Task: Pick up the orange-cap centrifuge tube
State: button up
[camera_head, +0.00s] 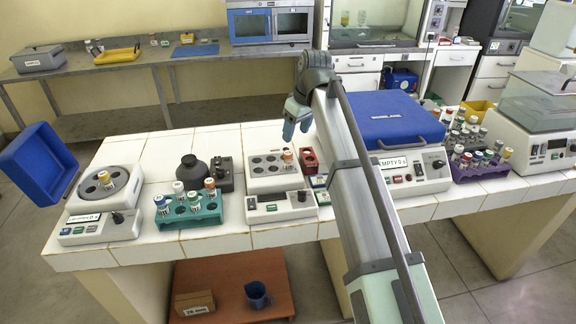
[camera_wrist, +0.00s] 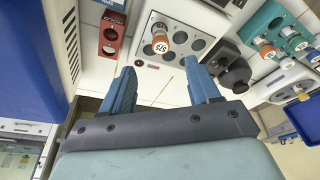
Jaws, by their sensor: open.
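An orange-capped tube (camera_head: 288,156) stands upright in a hole at the right of a white block with dark round wells (camera_head: 265,163). In the wrist view this tube (camera_wrist: 159,40) shows its cap and a white label, just beyond my fingertips. My gripper (camera_head: 297,118) hangs above and behind the block. In the wrist view its two blue fingers (camera_wrist: 158,72) are apart with nothing between them.
A red two-hole rack (camera_head: 308,160) stands right beside the block. A dark grey round-topped device (camera_head: 190,168) is to its left. A blue-lidded unit (camera_head: 385,120) and a purple tube rack (camera_head: 480,170) are farther right. White tiles behind the block are clear.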

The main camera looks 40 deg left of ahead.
aim_at(288, 153)
jog(key=x, duration=0.6)
jog(key=shift+a+f, duration=0.1)
jog(key=shift+f, duration=0.25)
jog(key=shift+a+x, duration=0.15)
jog(key=shift+x, duration=1.4)
jog(key=shift+a+x, duration=0.1)
jog(key=shift+x, duration=1.45)
jog(key=shift+w+r, duration=0.1)
jog(key=shift+r, duration=0.05)
jog(key=c, duration=1.1)
